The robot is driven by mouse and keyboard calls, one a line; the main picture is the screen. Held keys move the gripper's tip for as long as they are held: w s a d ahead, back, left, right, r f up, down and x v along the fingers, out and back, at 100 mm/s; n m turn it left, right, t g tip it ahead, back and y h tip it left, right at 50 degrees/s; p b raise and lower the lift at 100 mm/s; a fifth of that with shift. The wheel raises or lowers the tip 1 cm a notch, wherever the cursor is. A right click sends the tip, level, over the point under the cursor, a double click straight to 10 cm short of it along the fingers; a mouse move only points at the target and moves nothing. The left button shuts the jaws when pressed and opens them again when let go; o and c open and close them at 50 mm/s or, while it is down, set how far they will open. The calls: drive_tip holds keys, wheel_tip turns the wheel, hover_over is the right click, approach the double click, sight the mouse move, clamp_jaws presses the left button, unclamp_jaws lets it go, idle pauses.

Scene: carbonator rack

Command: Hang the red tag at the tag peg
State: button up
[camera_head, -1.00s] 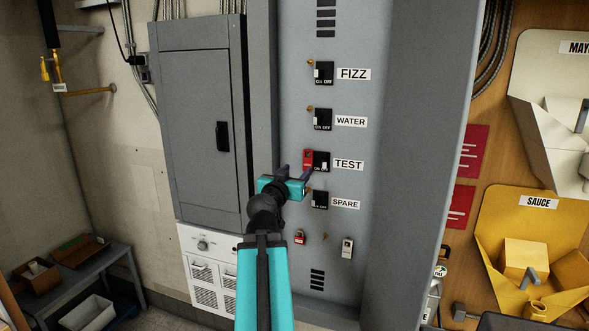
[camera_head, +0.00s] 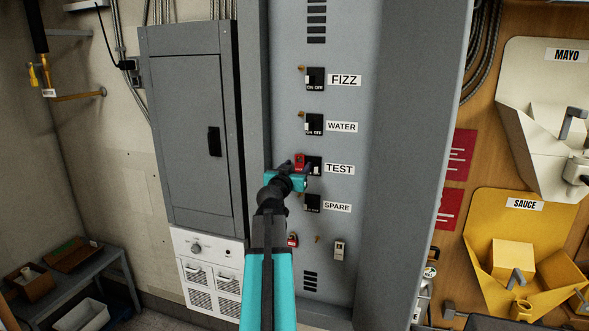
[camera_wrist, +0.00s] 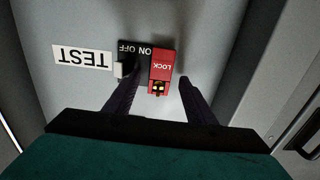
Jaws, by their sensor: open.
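The red tag (camera_head: 300,159), marked LOCK, hangs against the panel just left of the TEST switch (camera_head: 315,167) in the head view. In the upside-down wrist view the red tag (camera_wrist: 162,66) shows beside the TEST switch (camera_wrist: 128,62), with a small brass piece at its end. My gripper (camera_head: 296,168) is open at the tag. In the wrist view its two dark fingers (camera_wrist: 158,78) lie on either side of the tag, one overlapping the switch. Contact cannot be told. A small bare brass peg (camera_head: 317,239) sits low on the panel; no label marks it as the tag peg.
A red padlock-like item (camera_head: 292,240) and a pale tag (camera_head: 339,247) hang on either side of the low peg. FIZZ (camera_head: 315,78), WATER (camera_head: 314,124) and SPARE (camera_head: 312,203) switches share the panel. A grey cabinet (camera_head: 190,130) stands left, a yellow SAUCE bin (camera_head: 485,230) right.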

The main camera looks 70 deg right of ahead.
drive_tip(key=shift+d, duration=0.45)
drive_tip(key=shift+c, duration=0.3)
drive_tip(key=c, duration=1)
drive_tip(key=shift+c, duration=0.3)
drive_tip(key=shift+r, duration=0.55)
drive_tip(key=shift+a+b, duration=0.45)
drive_tip(key=shift+a, duration=1.2)
drive_tip(key=a+r+b, duration=0.1)
drive_tip(key=a, duration=0.5)
drive_tip(key=shift+s+a, duration=0.25)
drive_tip(key=shift+a, duration=0.15)
idle(2.2)
